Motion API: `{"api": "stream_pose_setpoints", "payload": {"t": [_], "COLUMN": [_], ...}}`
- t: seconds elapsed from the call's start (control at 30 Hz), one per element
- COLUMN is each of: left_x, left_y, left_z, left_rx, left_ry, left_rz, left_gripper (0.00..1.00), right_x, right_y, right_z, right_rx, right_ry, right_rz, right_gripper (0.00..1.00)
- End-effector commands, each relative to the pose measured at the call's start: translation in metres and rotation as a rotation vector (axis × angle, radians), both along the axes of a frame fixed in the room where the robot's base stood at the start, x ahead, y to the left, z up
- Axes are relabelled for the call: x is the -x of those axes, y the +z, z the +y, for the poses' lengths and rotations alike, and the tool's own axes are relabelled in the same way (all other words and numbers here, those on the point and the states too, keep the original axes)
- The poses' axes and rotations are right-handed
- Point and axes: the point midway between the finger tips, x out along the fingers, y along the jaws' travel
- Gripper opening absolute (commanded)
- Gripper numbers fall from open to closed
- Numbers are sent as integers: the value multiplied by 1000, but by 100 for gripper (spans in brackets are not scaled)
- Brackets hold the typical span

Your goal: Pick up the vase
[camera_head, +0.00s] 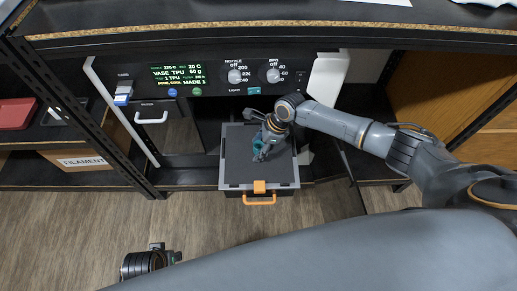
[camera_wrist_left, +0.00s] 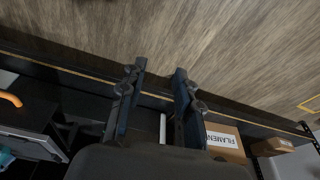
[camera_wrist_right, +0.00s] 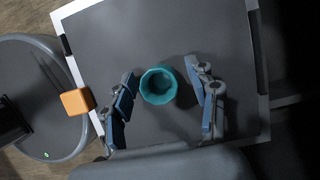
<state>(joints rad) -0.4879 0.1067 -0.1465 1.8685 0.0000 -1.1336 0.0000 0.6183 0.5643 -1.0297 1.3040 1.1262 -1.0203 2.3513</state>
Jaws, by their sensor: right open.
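The vase (camera_wrist_right: 159,86) is a small teal, open-topped piece standing on the dark print bed (camera_wrist_right: 120,40). In the head view the vase (camera_head: 259,148) is partly hidden by my right gripper (camera_head: 262,138). In the right wrist view my right gripper (camera_wrist_right: 167,105) is open, with one finger on each side of the vase and gaps between. My left gripper (camera_wrist_left: 157,95) is open and empty, pointing over the wood floor. In the head view part of my left gripper (camera_head: 160,252) shows at the bottom left, away from the bed.
The bed is pulled out of the printer, with an orange handle (camera_head: 259,199) in front. The printer panel (camera_head: 215,77) reads "VASE TPU". A filament box (camera_head: 85,160) and a red item (camera_head: 15,113) sit on shelves at left. Open floor lies in front.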

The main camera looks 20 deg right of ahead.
Motion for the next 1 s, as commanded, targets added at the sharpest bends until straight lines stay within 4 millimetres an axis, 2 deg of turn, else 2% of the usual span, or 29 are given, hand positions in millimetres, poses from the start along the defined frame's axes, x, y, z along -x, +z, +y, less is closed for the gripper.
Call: {"api": "stream_pose_setpoints", "payload": {"t": [0.1, 0.3, 0.8, 1.0], "left_x": [0, 0, 0, 9], "left_y": [0, 0, 0, -28], "left_z": [0, 0, 0, 1], "left_rx": [0, 0, 1, -2], "left_ry": [0, 0, -1, -3], "left_rz": [0, 1, -5, 19], "left_gripper": [33, 33, 33, 33], "right_x": [0, 0, 0, -2], "right_y": [0, 1, 4, 21], "right_z": [0, 0, 2, 4], "right_rx": [0, 0, -2, -2], "right_ry": [0, 0, 0, 0], "right_rz": [0, 0, -1, -1], "right_gripper": [56, 16, 16, 16]}}
